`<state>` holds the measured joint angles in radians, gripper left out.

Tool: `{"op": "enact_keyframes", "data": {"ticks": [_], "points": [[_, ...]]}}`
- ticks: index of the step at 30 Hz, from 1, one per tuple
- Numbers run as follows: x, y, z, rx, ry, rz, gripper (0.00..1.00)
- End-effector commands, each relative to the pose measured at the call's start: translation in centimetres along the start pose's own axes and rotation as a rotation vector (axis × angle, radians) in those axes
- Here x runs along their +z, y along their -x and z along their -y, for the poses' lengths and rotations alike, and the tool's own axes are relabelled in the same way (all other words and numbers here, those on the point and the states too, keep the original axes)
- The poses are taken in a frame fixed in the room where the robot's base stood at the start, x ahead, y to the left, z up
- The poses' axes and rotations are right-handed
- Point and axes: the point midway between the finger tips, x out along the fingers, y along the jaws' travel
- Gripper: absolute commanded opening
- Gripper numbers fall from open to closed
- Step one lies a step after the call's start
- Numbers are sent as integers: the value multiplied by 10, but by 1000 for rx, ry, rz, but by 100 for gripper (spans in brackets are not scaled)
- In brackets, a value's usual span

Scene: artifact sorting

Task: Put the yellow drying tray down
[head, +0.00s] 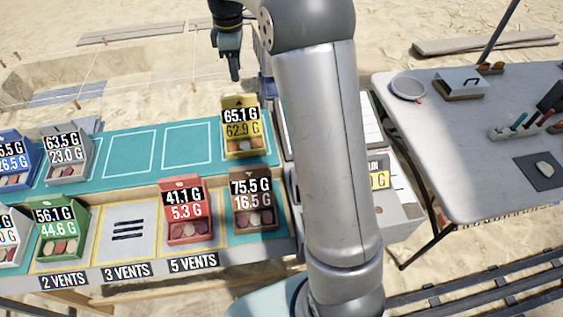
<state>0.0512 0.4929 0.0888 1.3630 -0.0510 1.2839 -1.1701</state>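The yellow drying tray (257,141) stands upright at the right end of the back row on the teal mat (160,180). Its label reads 65.1 G over 62.9 G, and rounded pieces show in its open front. It appears to rest on the mat. My gripper (235,77) is above and behind the tray in the picture, pointing down, with a small gap between its tips and the tray's top edge. It appears to hold nothing. The fingers are seen edge-on, so their opening does not show.
Two outlined squares (188,145) left of the yellow tray are bare. In the front row, the striped 3 VENTS pad (128,232) is empty between a green tray (61,231) and a red tray (186,211). A brown tray (253,201) stands right of the red one.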

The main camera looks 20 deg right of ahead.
Motion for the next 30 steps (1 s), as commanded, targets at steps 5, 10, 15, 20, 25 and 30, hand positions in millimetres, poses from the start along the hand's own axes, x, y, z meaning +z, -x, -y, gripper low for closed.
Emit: {"op": "enact_keyframes", "data": {"ticks": [5,10,15,20,25,30], "points": [[37,17,103,23,-371,0,36],[79,-2,211,31,-760,-17,36],[110,-34,291,27,-1052,-37,36],[123,-53,326,21,-1183,-45,36],[125,-56,330,19,-1205,-45,36],[124,-56,330,19,-1203,-44,36]]}}
